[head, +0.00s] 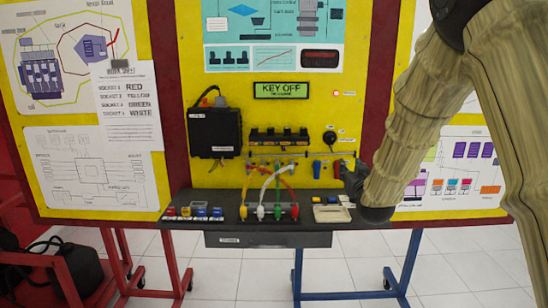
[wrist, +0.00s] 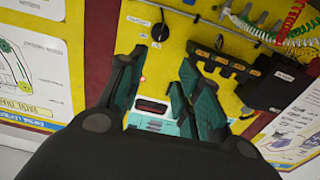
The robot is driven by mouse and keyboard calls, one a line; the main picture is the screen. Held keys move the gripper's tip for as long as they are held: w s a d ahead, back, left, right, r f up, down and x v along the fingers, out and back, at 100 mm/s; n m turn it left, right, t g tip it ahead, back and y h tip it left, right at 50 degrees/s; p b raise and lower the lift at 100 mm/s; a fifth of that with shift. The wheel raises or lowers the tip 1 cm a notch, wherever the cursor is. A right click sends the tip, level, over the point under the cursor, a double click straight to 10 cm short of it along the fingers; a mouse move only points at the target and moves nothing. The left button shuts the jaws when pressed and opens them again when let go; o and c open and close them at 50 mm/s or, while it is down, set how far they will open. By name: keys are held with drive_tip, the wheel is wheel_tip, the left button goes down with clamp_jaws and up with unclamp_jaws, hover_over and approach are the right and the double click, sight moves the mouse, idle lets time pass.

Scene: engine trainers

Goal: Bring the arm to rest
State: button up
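My arm (head: 420,110), in a beige sleeve, comes down the right side of the head view. My gripper (head: 352,178) is dark and sits at the right end of the shelf, in front of the board; its fingers are hard to make out there. In the wrist view, my gripper (wrist: 165,65) has its two fingers spread apart with nothing between them. The yellow board and a small dark red display (wrist: 152,106) show behind the gap. I cannot tell whether the gripper touches the shelf or board.
The yellow trainer board (head: 230,95) carries a black box (head: 214,131) and a "KEY OFF" sign (head: 281,90). Red, yellow, green and white leads (head: 270,182) rise from the dark shelf (head: 230,212). Blue legs (head: 408,262) stand below. A red frame (head: 60,285) is at lower left.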

drive_tip(key=s+f+g, duration=0.2)
drive_tip(key=s+f, duration=0.2)
drive_tip(key=f, duration=0.7)
drive_tip(key=s+f+g, duration=0.2)
drive_tip(key=s+f, duration=0.1)
drive_tip(key=f, duration=0.8)
drive_tip(key=s+f+g, duration=0.5)
drive_tip(key=s+f, duration=1)
drive_tip(key=f, duration=0.4)
drive_tip(key=s+f+g, duration=0.3)
drive_tip(key=s+f, duration=0.2)
drive_tip(key=s, duration=0.7)
drive_tip(key=s+f+g, duration=0.3)
drive_tip(key=s+f, duration=0.3)
drive_tip(key=s, duration=0.6)
drive_tip(key=s+f+g, duration=0.3)
drive_tip(key=s+f, duration=0.2)
drive_tip(key=s, duration=0.8)
drive_tip(key=shift+a+f+m, duration=0.15)
drive_tip(key=shift+a+m, duration=0.15)
drive_tip(key=shift+a, duration=0.15)
drive_tip(key=shift+d, duration=0.1)
